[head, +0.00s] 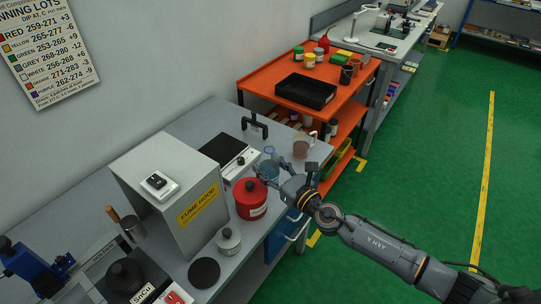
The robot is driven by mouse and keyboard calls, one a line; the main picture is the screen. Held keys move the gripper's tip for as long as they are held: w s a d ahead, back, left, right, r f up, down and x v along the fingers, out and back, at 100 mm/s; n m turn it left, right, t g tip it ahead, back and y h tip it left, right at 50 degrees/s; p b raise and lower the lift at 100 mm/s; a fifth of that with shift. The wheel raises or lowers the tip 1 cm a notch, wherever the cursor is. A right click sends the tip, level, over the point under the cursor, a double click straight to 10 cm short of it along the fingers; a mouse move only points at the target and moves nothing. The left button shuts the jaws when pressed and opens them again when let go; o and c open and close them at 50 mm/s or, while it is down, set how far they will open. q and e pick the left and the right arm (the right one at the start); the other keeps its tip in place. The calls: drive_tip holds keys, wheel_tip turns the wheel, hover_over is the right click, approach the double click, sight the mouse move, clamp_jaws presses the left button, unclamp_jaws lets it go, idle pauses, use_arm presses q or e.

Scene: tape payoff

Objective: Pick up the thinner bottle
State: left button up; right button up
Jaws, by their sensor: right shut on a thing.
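A bluish, see-through bottle (269,168) stands out at the right part of the grey bench, just behind a red can. I take it for the thinner bottle, though no label on it can be read. My right gripper (266,179) reaches in from the right and is shut at this bottle. Its fingers hide part of the bottle. I cannot tell whether the bottle is clear of the bench. My left gripper is not in view.
The red can (250,207) stands close to my right gripper. A grey fume hood box (172,190), a pale lidded pot (229,242) and a black disc (204,272) are on the bench. An orange cart (268,79) stands behind. Green floor is open at right.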

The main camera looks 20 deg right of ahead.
drive_tip(key=shift+s+a+r+p, duration=0.25)
drive_tip(key=shift+s+r, duration=0.1)
drive_tip(key=shift+s, duration=0.35)
drive_tip(key=shift+s+a+r+p, duration=0.25)
drive_tip(key=shift+s+a+r, duration=0.05)
drive_tip(key=shift+s, duration=0.35)
drive_tip(key=shift+s+a+r+p, duration=0.25)
drive_tip(key=shift+s+r, duration=0.1)
drive_tip(key=shift+s, duration=0.35)
drive_tip(key=shift+s, duration=0.1)
